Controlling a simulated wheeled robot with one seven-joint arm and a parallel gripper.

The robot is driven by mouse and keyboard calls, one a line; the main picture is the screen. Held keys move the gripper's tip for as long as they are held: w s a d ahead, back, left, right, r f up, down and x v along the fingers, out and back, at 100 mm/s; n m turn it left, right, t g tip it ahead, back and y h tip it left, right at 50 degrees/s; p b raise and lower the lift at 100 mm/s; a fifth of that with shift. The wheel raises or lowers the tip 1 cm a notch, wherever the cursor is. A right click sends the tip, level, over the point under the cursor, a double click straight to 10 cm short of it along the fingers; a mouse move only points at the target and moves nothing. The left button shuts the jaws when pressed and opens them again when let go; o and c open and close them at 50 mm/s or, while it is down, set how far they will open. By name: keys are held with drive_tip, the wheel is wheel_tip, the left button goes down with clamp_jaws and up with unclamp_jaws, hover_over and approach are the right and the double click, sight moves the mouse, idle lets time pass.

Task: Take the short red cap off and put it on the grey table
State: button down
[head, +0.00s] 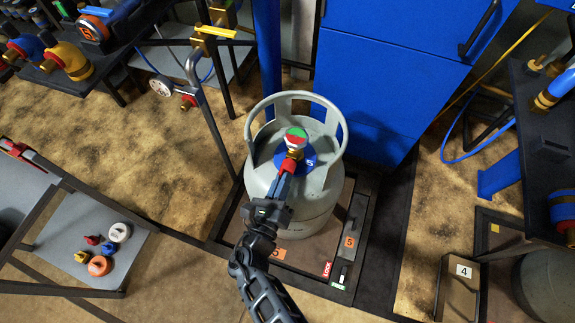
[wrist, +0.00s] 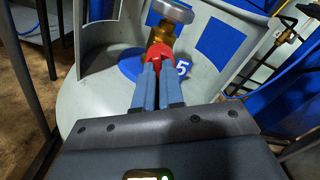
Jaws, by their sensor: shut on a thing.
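A grey gas cylinder (head: 315,212) stands upright with a collar around its top. On its valve is a brass body (wrist: 163,40) under a round handwheel with red, green and white on top (head: 296,136). The short red cap (wrist: 159,54) is at the valve's side outlet, facing me; it also shows in the head view (head: 290,164). My gripper (wrist: 156,70) has its blue fingers shut on the cap, which they partly hide. I cannot tell whether the cap is still seated. The grey table (head: 62,238) is at the lower left.
On the grey table lie several caps, including an orange one (head: 100,265) and a white one (head: 119,232). The cylinder's collar (head: 252,120) rises around the valve. A pipe with a gauge (head: 162,86) stands left of the cylinder, a blue cabinet (head: 385,80) behind it.

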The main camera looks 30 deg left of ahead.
drive_tip(key=shift+n+p, duration=0.6)
drive_tip(key=shift+n, duration=0.6)
drive_tip(key=shift+d+n, duration=0.1)
drive_tip(key=shift+n, duration=0.4)
drive_tip(key=shift+n+p, duration=0.5)
drive_tip(key=shift+n, duration=0.4)
drive_tip(key=shift+f+n, duration=0.1)
drive_tip(key=shift+n, duration=0.4)
drive_tip(key=shift+s, duration=0.1)
drive_tip(key=shift+p+v, duration=0.45)
drive_tip(key=shift+v, duration=0.7)
drive_tip(key=shift+s, duration=0.3)
